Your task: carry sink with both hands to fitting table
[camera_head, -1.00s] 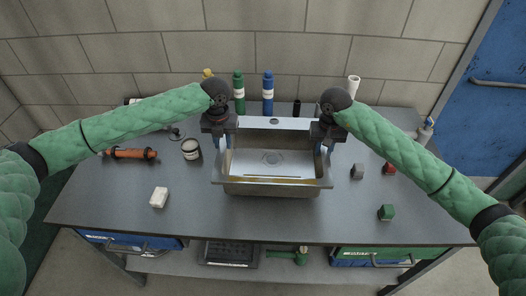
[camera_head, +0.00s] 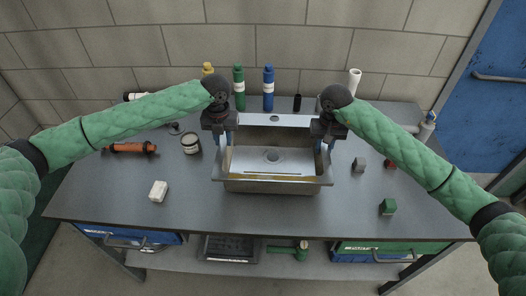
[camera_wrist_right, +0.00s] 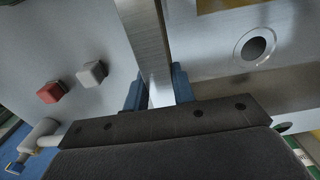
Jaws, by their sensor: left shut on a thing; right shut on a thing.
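The metal sink (camera_head: 272,184) is on or just above the middle of the grey fitting table (camera_head: 200,212); I cannot tell whether it touches the top. Its open basin and round drain show in the head view. My left gripper (camera_head: 228,138) is shut on the sink's left rim. My right gripper (camera_head: 321,142) is shut on its right rim. In the right wrist view the blue fingers of my right gripper (camera_wrist_right: 155,92) pinch the rim of the sink (camera_wrist_right: 225,60), whose drain hole shows beside them.
A grey block (camera_head: 359,165), red block (camera_head: 390,164) and green block (camera_head: 387,207) lie to the right. Bottles (camera_head: 268,90) stand behind. The front strip is clear.

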